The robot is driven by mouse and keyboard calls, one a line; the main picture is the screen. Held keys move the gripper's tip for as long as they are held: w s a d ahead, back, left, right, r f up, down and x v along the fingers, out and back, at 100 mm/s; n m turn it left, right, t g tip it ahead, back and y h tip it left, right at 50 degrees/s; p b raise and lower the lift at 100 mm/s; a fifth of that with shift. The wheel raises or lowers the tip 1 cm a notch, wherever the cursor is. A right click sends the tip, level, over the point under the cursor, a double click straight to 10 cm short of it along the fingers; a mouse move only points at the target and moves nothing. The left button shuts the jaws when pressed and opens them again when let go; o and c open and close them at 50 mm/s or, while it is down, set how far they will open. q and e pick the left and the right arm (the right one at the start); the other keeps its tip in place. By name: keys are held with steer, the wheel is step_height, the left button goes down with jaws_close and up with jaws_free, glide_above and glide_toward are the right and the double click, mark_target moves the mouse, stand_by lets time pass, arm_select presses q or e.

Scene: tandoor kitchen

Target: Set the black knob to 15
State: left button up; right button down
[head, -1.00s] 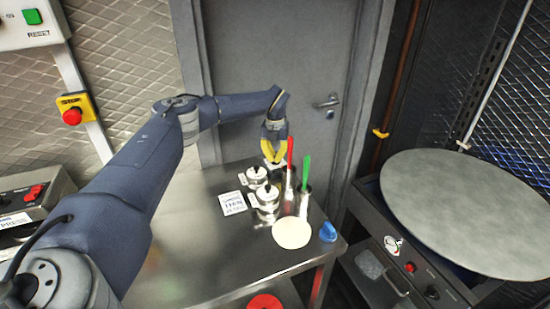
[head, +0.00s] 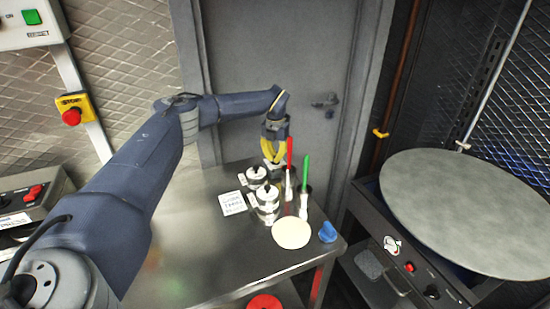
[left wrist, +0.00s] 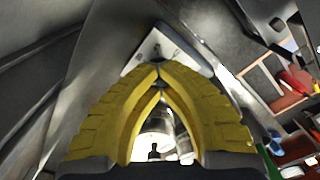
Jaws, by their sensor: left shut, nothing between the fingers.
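A black knob (head: 432,292) is on the front panel of the dark machine at the lower right, to the right of a red button; its setting is too small to read. Another dark knob (head: 4,201) is partly in view at the left edge, on a metal box; I cannot tell which one the task means. My left gripper (head: 273,160), with yellow fingers, is over the back of the steel table, by the metal canisters and far from both knobs. In the left wrist view its fingertips (left wrist: 160,70) meet with nothing between them. My right gripper is not in view.
The steel table (head: 190,250) holds two metal canisters (head: 266,203), red and green-handled tools (head: 305,175), a white card (head: 232,203), a pale disc (head: 291,233) and a blue object (head: 328,232). A large round plate (head: 470,210) tops the right machine. The table's left part is bare.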

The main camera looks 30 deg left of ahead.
arm_select(q)
steer(key=o, duration=0.6)
steer(key=shift+s+d+f, duration=0.1)
steer(key=shift+s+d, duration=0.15)
steer(key=shift+s, duration=0.05)
steer(key=o, duration=0.4)
steer(key=shift+a, duration=0.2)
steer(key=shift+w, duration=0.1)
step_height(320, 180, up, 12)
